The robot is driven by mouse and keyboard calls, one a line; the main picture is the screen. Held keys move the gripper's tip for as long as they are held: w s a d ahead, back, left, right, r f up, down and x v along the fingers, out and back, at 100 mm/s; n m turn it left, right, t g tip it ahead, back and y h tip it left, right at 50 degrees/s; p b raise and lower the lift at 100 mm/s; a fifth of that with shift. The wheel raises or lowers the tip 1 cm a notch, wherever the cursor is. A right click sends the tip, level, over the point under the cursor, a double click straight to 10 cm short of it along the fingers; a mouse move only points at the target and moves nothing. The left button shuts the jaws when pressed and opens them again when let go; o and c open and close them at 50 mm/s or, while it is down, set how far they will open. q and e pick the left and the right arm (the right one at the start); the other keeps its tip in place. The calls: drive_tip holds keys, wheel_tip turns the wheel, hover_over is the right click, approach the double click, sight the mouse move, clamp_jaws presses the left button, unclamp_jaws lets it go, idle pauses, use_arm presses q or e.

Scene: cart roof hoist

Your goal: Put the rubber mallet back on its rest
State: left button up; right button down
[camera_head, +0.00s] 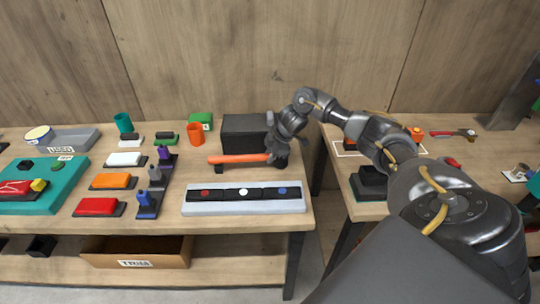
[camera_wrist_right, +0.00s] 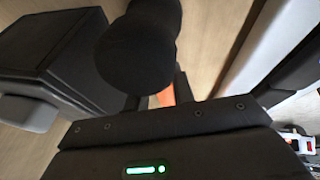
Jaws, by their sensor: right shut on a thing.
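The rubber mallet, with an orange handle (camera_head: 238,158) and a dark head, is near the right end of the left workbench. My right gripper (camera_head: 274,152) is shut on the handle close to the head. In the right wrist view the black mallet head (camera_wrist_right: 140,50) is large in front of my gripper, with a bit of orange handle (camera_wrist_right: 165,97) between the fingers. A small dark piece shows under the handle; I cannot tell whether it is the rest or whether the mallet touches it. My left gripper is not in view.
A black box (camera_head: 244,132) stands just behind the handle. A grey tray (camera_head: 245,208) with a black strip and coloured dots lies in front. Blocks, cups and a teal board (camera_head: 68,181) fill the left. A gap separates the right bench (camera_head: 372,211).

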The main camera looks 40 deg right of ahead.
drive_tip(key=shift+s+a+f, duration=0.2)
drive_tip(key=shift+s+f, duration=0.05)
drive_tip(key=shift+f, duration=0.7)
idle(0.5)
drive_tip(key=c, duration=1.6)
unclamp_jaws()
drive_tip(key=o, duration=0.5)
drive_tip(key=shift+d, duration=0.3)
drive_tip(key=shift+a, duration=0.1)
drive_tip(key=shift+r, duration=0.5)
drive_tip(key=b+v, duration=0.1)
drive_tip(key=v, duration=0.9)
